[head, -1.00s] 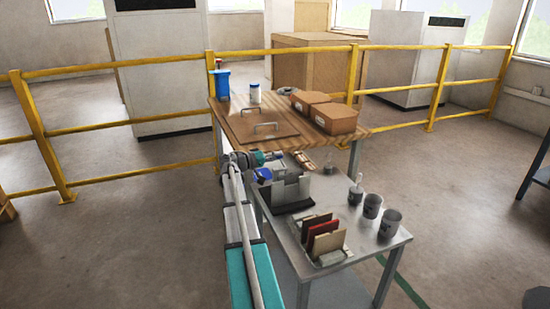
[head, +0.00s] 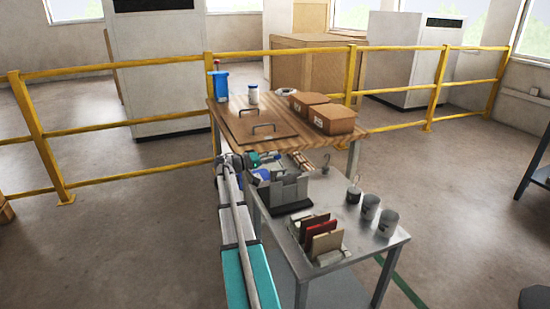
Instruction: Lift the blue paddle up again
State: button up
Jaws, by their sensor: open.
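A small blue patch (head: 263,174), likely the blue paddle, shows at the left end of a grey slotted holder (head: 290,192) on the lower metal bench. It is partly hidden, and I cannot tell whether it sits in the holder or leans beside it. My gripper (head: 273,159) is at the end of my arm, just above and behind the holder's left end. It is small and dark here, open, and its fingers are hard to make out. I cannot tell whether it touches the paddle.
A rack of red and tan tiles (head: 322,238) and several grey cups (head: 387,223) stand on the metal bench (head: 355,262). Behind, a wooden table (head: 240,105) holds brown boxes (head: 334,119), a blue bottle (head: 220,86) and a white jar (head: 253,94). A yellow railing (head: 120,123) runs behind.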

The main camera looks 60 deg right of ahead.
jog(key=v, duration=1)
jog(key=shift+w+a, duration=0.15)
dwell(0.4)
jog(key=w+a+f+n+t+y, duration=0.1)
jog(key=a+f+n+t+y, duration=0.3)
jog(key=a, duration=0.6)
jog(key=w+a+f+t, duration=0.1)
jog(key=a+f, duration=0.4)
jog(key=a, duration=0.4)
jog(key=w+a+f+n+t+y, duration=0.25)
jog(key=a+f, duration=0.25)
jog(key=a, duration=0.5)
jog(key=s+a+f+n+t+y, duration=0.1)
jog(key=s+a+n+y, duration=0.15)
jog(key=a, duration=0.75)
jog(key=s+a+f+n+t+y, duration=0.1)
jog(key=s+a+f+y, duration=0.15)
jog(key=a, duration=0.75)
jog(key=s+a+n+t+y, duration=0.1)
jog(key=s+a+n+y, duration=0.15)
jog(key=a, duration=0.65)
notch_tip(320, 180, up, 34)
jog(key=p, duration=3.4)
jog(key=shift+w+f+y+p, duration=0.2)
jog(key=shift+w+y+p, duration=0.1)
jog(key=shift+w+p, duration=0.15)
